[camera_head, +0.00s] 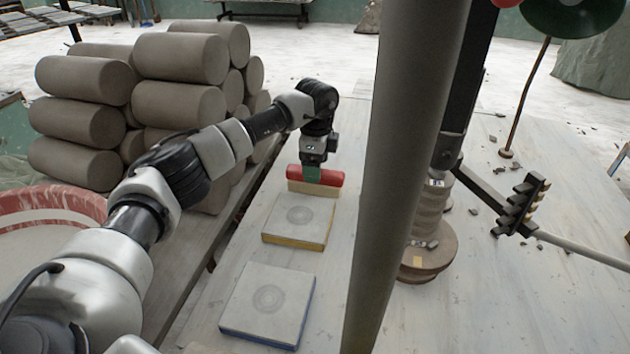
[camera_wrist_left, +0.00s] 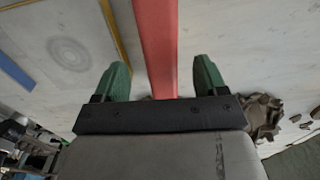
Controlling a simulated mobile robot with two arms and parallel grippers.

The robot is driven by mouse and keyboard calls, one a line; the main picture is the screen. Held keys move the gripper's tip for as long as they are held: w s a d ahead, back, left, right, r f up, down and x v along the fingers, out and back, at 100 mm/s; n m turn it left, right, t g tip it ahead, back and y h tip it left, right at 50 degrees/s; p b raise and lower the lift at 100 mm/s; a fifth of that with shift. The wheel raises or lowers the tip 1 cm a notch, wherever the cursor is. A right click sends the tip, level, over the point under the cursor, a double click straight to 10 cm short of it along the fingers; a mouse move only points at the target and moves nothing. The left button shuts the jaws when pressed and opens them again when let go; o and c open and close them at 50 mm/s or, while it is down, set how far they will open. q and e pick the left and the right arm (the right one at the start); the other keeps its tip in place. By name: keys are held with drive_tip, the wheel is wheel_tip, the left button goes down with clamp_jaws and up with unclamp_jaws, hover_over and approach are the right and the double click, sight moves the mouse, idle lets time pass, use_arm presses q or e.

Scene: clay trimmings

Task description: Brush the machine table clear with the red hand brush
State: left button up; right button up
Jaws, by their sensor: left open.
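The red hand brush (camera_head: 325,177) has a red back above a tan lower part and stands on the pale machine table (camera_head: 310,290), just beyond a square slab with a yellow edge. My left gripper (camera_head: 311,170) is over the brush from above. In the left wrist view my open green fingers (camera_wrist_left: 161,80) are on either side of the red brush (camera_wrist_left: 157,45), with gaps between. Dark clay trimmings (camera_head: 473,211) lie scattered on the right part of the table, around the machine's round base. My right gripper does not show.
Two square slabs, one yellow-edged (camera_head: 300,220) and one blue-edged (camera_head: 268,303), lie nearer on the table. Clay cylinders (camera_head: 180,104) are stacked at the left. A thick grey upright (camera_head: 405,150) hides part of the table. A dark bracket (camera_head: 520,205) hangs over the right side.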

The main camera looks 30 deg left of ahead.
use_arm(q)
wheel_tip(320, 180, down, 5)
drive_tip(key=shift+w+a+r, duration=0.1)
drive_tip(key=shift+a, duration=0.05)
drive_tip(key=shift+c, duration=0.4)
drive_tip(key=shift+r, duration=0.1)
drive_tip(key=c, duration=1)
